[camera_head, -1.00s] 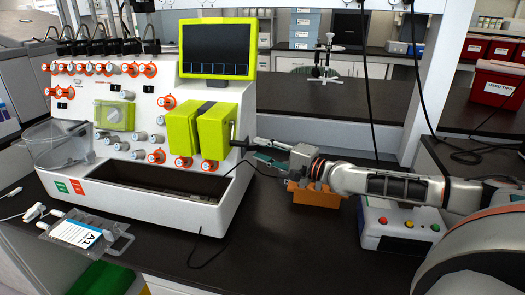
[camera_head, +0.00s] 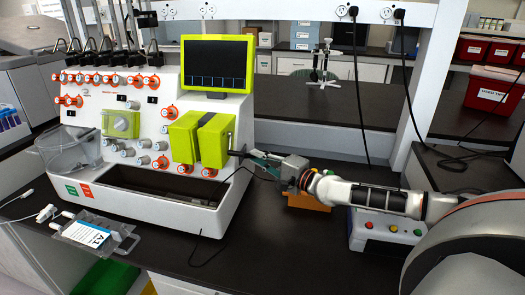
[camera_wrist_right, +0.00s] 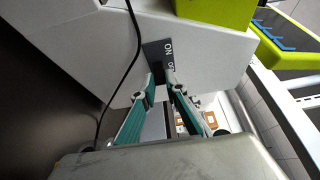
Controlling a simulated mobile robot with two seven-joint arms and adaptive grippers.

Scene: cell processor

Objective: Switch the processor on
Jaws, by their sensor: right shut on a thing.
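The processor (camera_head: 165,207) is a white bench machine with lime-green blocks, orange-ringed knobs and a dark screen (camera_head: 217,63) on top. My right gripper (camera_head: 242,154) reaches in from the right to the machine's right side. In the right wrist view, its teal fingers (camera_wrist_right: 163,84) come together at a dark switch plate (camera_wrist_right: 157,53) marked "ON" on the white side wall. The fingers are shut on the small dark switch there, which they mostly hide. I cannot tell the switch's position. My left gripper is not in view.
A black cable (camera_head: 215,245) runs from the machine's right side onto the dark bench. An orange block (camera_head: 308,201) and a box with coloured buttons (camera_head: 385,232) stand below and beside my right arm. A clear pouch (camera_head: 95,234) lies front left.

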